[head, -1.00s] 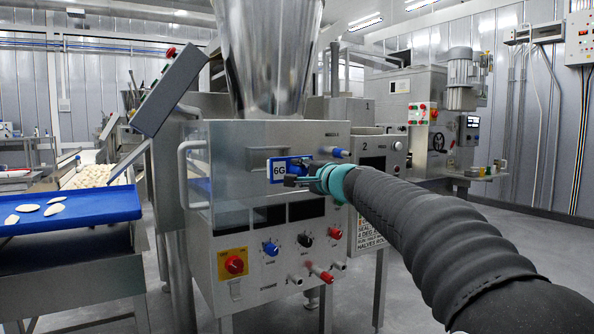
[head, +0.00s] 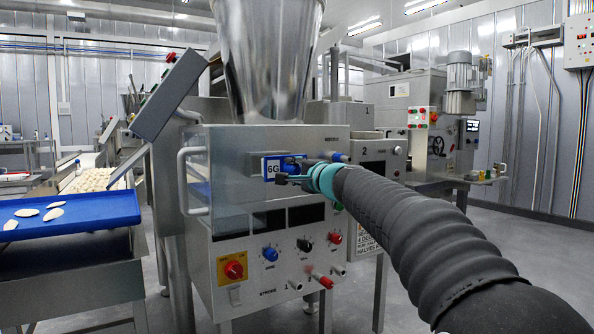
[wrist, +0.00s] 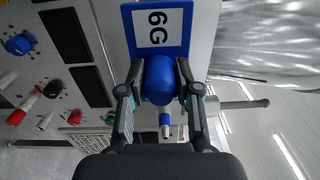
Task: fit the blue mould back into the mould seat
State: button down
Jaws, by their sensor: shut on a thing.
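The blue mould (head: 291,168) has a blue plate with a white label reading 6G and a rounded blue grip. In the wrist view my gripper (wrist: 158,82) is shut on the rounded grip of the blue mould (wrist: 160,52), one finger on each side. In the head view my gripper (head: 296,176) is at the upper front of the steel machine, with the plate showing to its left. The plate is at or very near the machine's front face; I cannot tell whether it touches.
Below the mould, the machine front (head: 240,240) carries dark windows, a red knob (head: 233,270), a blue knob (head: 270,253) and red-tipped levers (head: 321,279). A handle (head: 187,180) is on its left side. A blue conveyor tray (head: 75,212) stands at left. Floor at right is clear.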

jog(key=shift+p+x, duration=0.45)
jog(key=shift+x, duration=1.25)
jog(key=shift+a, duration=0.1)
jog(key=shift+b, duration=0.5)
dwell(0.4)
jog(key=shift+p+x, duration=0.95)
jog(key=shift+x, duration=1.25)
dwell(1.4)
jog(key=shift+c, duration=2.4)
grip_release()
jog(key=shift+w+f, duration=0.1)
jog(key=shift+w, duration=0.05)
